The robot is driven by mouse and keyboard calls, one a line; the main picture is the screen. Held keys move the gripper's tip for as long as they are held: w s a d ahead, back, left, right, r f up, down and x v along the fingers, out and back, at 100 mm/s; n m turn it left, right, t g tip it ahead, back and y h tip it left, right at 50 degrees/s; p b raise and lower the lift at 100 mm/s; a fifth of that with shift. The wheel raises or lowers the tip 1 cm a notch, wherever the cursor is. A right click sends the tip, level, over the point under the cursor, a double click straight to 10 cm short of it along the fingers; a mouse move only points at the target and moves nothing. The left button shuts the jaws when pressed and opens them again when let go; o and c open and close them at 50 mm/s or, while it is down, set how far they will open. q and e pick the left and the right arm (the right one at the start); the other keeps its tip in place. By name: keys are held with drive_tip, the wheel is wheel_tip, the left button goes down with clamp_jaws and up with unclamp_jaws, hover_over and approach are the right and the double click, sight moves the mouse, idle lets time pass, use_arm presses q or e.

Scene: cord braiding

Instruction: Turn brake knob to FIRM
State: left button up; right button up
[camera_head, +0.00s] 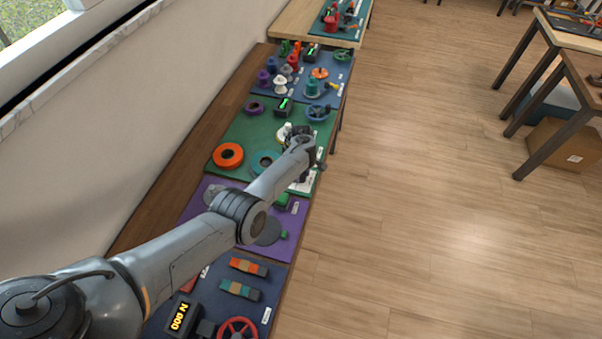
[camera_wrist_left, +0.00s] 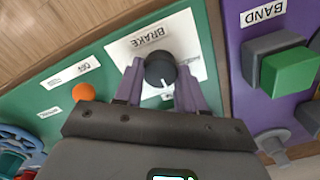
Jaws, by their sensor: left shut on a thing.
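The brake knob (camera_wrist_left: 159,67) is a round black dial on a white plate (camera_wrist_left: 203,69) marked BRAKE. In the left wrist view the word reads upside down. The knob's white pointer line points down in that view, toward a small label partly hidden between the fingers. My left gripper (camera_wrist_left: 160,78) is shut on the knob, one purple finger on each side. In the head view my left arm reaches over the green mat (camera_head: 236,136), and its wrist hides the knob. The right gripper is in neither view.
An orange ball-like knob (camera_wrist_left: 84,92) sits beside the plate, near an OFF label. A green block (camera_wrist_left: 290,70) in a grey holder stands near the BAND label. An orange ring (camera_head: 228,155) and a teal ring (camera_head: 265,162) lie on the green mat. Floor right of the bench is clear.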

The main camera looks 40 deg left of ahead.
use_arm(q)
drive_tip(key=o, duration=1.1)
drive_tip(key=shift+c, duration=0.2)
drive_tip(key=shift+r, duration=0.45)
wheel_tip(320, 180, up, 10)
drive_tip(key=p, duration=0.4)
